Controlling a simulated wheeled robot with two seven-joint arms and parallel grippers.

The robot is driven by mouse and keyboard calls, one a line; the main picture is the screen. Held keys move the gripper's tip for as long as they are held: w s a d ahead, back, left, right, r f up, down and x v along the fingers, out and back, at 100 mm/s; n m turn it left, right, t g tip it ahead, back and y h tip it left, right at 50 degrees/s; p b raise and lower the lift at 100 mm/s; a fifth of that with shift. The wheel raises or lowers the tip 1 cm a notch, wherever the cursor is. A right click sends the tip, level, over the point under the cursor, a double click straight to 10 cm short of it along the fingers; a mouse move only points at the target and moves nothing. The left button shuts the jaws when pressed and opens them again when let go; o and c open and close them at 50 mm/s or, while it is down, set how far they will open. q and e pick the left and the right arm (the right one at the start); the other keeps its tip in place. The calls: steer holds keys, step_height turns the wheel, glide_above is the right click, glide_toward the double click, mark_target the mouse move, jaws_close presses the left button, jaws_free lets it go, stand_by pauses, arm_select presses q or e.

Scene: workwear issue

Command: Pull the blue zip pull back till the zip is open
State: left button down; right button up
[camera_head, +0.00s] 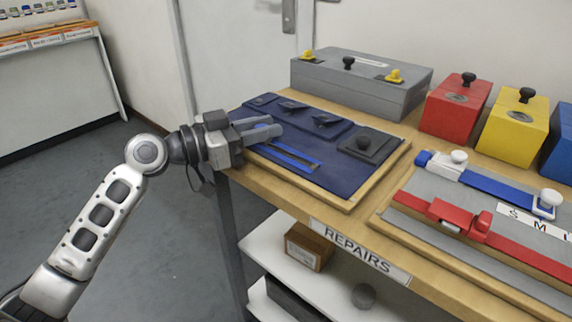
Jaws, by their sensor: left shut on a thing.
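A navy cloth panel (345,188) lies on a wooden board on the bench. A bright blue zip (298,164) runs along its near left part, with two blue edges and a darker strip between them. My left gripper (270,131) is over the panel's left end, shut on the blue zip pull (263,126). The pull is mostly hidden by the fingers, with a little blue showing between them. My right gripper is not in view.
A black knob on a dark square pad (368,147) stands on the panel's right part. A grey case (360,82) stands behind, and red (455,105) and yellow (512,126) boxes to the right. A strap board (462,222) lies front right.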

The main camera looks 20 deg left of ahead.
arm_select(q)
steer(key=a+b, duration=0.1)
steer(key=w+a+b, duration=0.1)
steer(key=a, duration=0.1)
steer(key=w+a+b, duration=0.1)
steer(key=a+b, duration=0.1)
steer(key=shift+a+f, duration=0.2)
steer(key=shift+f, duration=0.05)
steer(key=a+b, duration=0.1)
steer(key=w+a+b, duration=0.1)
steer(key=a, duration=0.1)
steer(key=shift+w+a+r, duration=0.1)
steer(key=shift+a+r, duration=0.05)
steer(key=shift+a, duration=0.1)
steer(key=shift+w+a+r+b, duration=0.1)
steer(key=shift+w+a+b, duration=0.1)
steer(key=shift+a+b, duration=0.4)
steer(key=shift+w+a+r, duration=0.1)
steer(key=shift+a, duration=0.15)
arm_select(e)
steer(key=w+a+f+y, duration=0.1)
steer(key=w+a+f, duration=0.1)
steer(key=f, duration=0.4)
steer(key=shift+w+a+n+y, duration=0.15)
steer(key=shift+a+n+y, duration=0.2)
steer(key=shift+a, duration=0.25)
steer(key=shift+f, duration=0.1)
